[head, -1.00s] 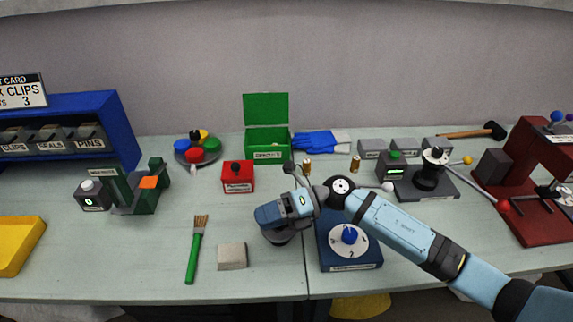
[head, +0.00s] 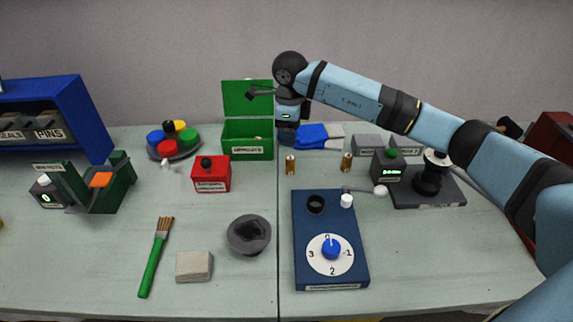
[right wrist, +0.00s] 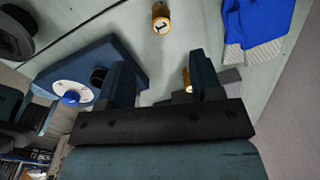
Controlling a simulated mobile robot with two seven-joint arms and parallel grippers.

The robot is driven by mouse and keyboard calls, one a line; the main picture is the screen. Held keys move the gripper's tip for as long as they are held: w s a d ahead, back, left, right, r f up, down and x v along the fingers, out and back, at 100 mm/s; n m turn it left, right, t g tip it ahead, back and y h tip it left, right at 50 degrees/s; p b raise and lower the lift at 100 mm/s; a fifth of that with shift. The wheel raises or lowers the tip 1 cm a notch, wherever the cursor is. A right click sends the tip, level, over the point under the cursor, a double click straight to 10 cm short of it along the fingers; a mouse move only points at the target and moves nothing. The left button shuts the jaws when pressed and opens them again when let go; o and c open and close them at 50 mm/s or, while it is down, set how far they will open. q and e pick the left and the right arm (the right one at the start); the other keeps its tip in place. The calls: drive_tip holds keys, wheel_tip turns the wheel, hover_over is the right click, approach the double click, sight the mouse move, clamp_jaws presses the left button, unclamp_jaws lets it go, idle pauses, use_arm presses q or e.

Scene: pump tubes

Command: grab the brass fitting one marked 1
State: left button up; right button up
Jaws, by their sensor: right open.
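Two small brass fittings stand upright on the bench. The one marked 1 shows its numeral in the right wrist view (right wrist: 161,18), at the top, beyond the fingertips. From the layout, it is the left one in the head view (head: 290,164). The other fitting (head: 346,161) stands to its right; in the right wrist view it shows (right wrist: 187,80) partly hidden beside a finger. My right gripper (head: 287,138) points down, above the bench near the green box and gloves. In the right wrist view its fingers (right wrist: 158,62) are apart with nothing held. My left gripper is not in view.
The blue dial box (head: 305,270) stands in front of the fittings. The open green box (head: 247,140) and blue gloves (head: 312,138) lie behind. A red box (head: 211,175) is left, and a grey device (head: 388,166) right. Bare bench surrounds the left fitting.

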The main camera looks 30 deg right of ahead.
sight(290, 158)
drive_tip(key=f, duration=1.2)
drive_tip(key=shift+w+d+f, duration=0.2)
drive_tip(key=shift+f, duration=0.15)
drive_tip(key=c, duration=1.1)
